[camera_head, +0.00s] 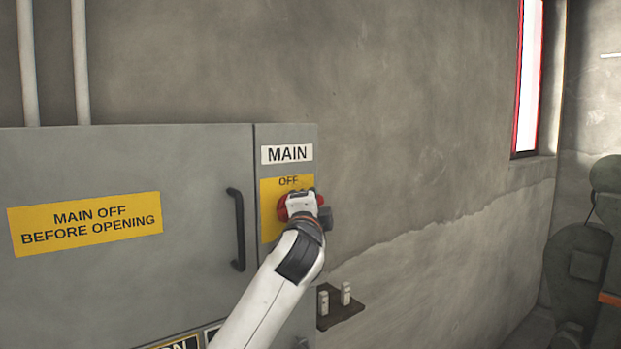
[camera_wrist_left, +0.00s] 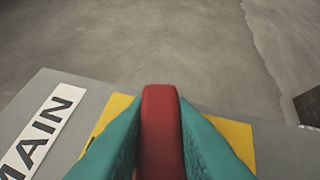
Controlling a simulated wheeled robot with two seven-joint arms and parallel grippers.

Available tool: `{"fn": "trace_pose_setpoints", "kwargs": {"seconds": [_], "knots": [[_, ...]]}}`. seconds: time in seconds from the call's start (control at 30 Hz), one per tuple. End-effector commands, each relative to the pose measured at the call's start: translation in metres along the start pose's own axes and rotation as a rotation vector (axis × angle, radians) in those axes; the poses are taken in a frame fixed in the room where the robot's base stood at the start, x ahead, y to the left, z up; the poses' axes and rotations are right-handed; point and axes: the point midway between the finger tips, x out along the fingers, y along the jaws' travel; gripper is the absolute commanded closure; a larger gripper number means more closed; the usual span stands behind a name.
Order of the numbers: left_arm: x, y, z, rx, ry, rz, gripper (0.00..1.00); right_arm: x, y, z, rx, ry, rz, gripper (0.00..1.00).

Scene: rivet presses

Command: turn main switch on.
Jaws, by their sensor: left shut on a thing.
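The main switch has a red handle (camera_head: 285,209) on a yellow plate (camera_head: 270,225) marked OFF, under a white MAIN label (camera_head: 287,153) on the grey cabinet. My left gripper (camera_head: 301,203) is at the switch and covers most of it in the head view. In the left wrist view the red handle (camera_wrist_left: 160,130) stands between the two teal fingers of my left gripper (camera_wrist_left: 160,125), which are shut on it. The lower part of the yellow plate and any ON mark are hidden by my arm. My right gripper is not in view.
The cabinet door (camera_head: 120,285) has a black handle (camera_head: 236,230) left of the switch and a yellow warning sign (camera_head: 86,224). A small dark shelf (camera_head: 343,312) with two small white items sits right of the cabinet. Bare wall lies beyond.

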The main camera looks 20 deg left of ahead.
Motion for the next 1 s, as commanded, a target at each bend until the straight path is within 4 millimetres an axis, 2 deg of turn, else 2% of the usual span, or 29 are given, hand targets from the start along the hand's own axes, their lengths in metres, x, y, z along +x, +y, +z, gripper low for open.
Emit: {"fn": "trace_pose_setpoints", "kwargs": {"seconds": [0.03, 0.23, 0.53, 1.0], "knots": [[0.001, 0.003, 0.0, 0.026, 0.001, -0.027, 1.0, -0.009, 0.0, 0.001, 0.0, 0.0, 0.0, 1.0], [0.0, -0.004, -0.001, 0.114, 0.002, -0.114, 1.0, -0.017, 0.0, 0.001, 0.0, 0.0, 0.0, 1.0], [-0.001, -0.01, -0.002, 0.184, 0.002, -0.185, 1.0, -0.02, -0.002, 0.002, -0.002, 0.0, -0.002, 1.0], [-0.001, -0.011, -0.002, 0.198, 0.003, -0.198, 1.0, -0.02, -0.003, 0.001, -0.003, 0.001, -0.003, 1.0]]}}
